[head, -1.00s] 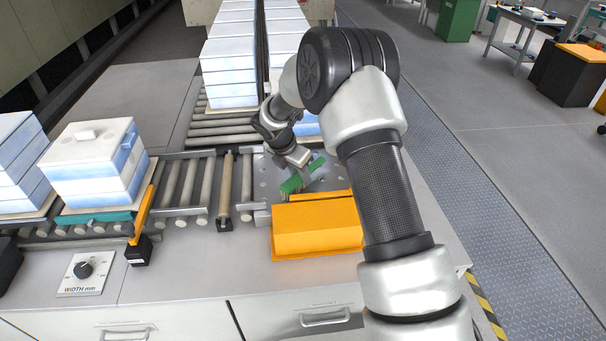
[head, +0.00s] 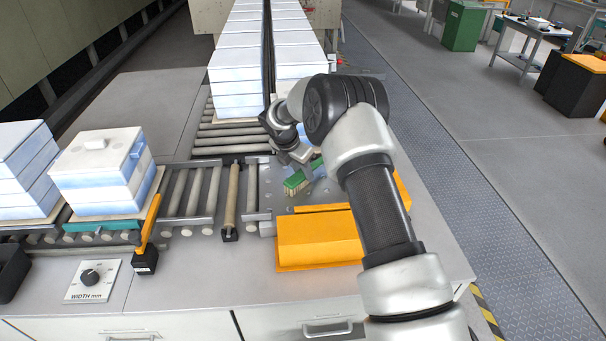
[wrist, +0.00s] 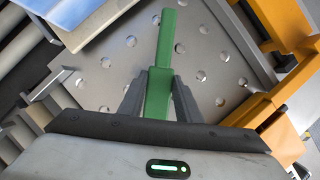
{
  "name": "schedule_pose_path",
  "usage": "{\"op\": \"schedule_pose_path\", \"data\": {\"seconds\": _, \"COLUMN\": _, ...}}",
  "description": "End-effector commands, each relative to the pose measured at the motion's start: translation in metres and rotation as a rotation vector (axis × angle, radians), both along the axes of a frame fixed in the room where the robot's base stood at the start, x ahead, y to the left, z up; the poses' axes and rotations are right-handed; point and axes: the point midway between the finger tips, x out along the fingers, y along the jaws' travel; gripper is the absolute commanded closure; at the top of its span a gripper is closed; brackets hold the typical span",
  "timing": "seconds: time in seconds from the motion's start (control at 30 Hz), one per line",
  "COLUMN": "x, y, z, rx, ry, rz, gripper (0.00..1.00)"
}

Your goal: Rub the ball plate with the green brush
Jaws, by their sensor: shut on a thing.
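The green brush (head: 296,183) has a green back and pale bristles that point down. My gripper (head: 306,168) is shut on it, and the brush is over or on the ball plate (head: 275,196); I cannot tell if the bristles touch. In the wrist view the brush's green handle (wrist: 166,40) stands out between the two fingers of my gripper (wrist: 160,92). The ball plate also shows in the wrist view (wrist: 120,62) as a grey metal sheet with several round balls or holes. My arm hides its right part in the head view.
An orange housing (head: 318,240) borders the ball plate in front. Roller tracks (head: 190,192) lie to the left and behind. Stacked white-blue boxes (head: 105,172) stand at left, and more stacks (head: 238,85) stand behind the plate. A width dial (head: 92,280) sits at front left.

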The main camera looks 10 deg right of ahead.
Motion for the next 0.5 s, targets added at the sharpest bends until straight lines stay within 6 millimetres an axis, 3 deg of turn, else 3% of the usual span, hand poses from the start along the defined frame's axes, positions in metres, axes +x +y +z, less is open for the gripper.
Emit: {"op": "schedule_pose_path", "data": {"seconds": 0.5, "x": 0.034, "y": 0.000, "z": -0.003, "rx": 0.001, "ry": -0.001, "rz": -0.001, "gripper": 1.00}}
